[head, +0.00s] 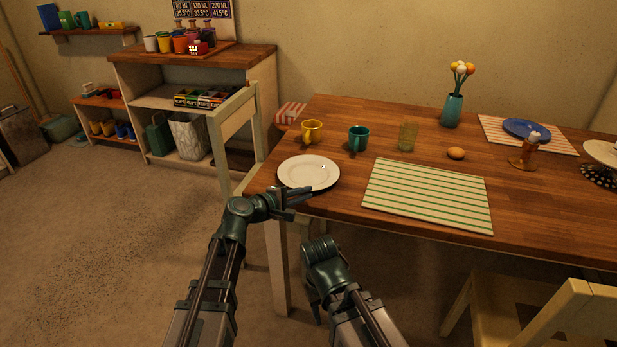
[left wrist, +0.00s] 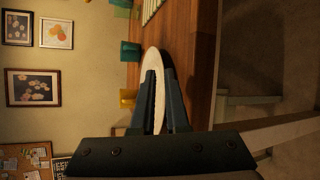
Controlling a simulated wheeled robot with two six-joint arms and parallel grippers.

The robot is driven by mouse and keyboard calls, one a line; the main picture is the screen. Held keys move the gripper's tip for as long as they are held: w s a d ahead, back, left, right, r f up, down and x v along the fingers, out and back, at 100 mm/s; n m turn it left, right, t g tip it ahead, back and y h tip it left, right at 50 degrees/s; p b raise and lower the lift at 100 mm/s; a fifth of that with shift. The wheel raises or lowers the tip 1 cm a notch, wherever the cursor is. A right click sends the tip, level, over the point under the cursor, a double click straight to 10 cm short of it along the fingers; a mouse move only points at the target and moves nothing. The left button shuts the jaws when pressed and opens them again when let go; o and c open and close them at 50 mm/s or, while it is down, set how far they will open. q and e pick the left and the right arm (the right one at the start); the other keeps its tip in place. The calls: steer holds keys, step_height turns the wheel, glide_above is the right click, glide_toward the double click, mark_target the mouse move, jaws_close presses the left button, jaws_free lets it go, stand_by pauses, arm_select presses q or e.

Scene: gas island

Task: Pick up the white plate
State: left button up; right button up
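The white plate (head: 309,171) lies flat on the wooden table (head: 330,205) near its left front corner. My left gripper (head: 302,195) is at the plate's near rim, fingers pointing right. In the left wrist view the plate (left wrist: 151,62) shows nearly edge-on, and the fingers (left wrist: 162,98) stand apart with the rim between them. I cannot see whether they touch it. My right gripper (head: 313,302) hangs low in front of the table, partly hidden, and its fingers are unclear.
A yellow mug (head: 312,131) and a teal mug (head: 358,138) stand behind the plate. A green-striped placemat (head: 428,195) lies to its right. A glass (head: 408,135) and an egg (head: 456,153) are farther back. A pale chair (head: 232,135) is at the table's left end.

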mark_target(321, 188)
arm_select(q)
steer(key=b+x, duration=0.1)
steer(key=x, duration=0.4)
steer(key=shift+w+f+b, duration=0.2)
steer(key=shift+b, duration=0.15)
steer(key=shift+s, duration=0.1)
jaws_close()
stand_by(1.0)
steer(key=shift+r, duration=0.15)
step_height(321, 188, up, 10)
steer(key=p, duration=1)
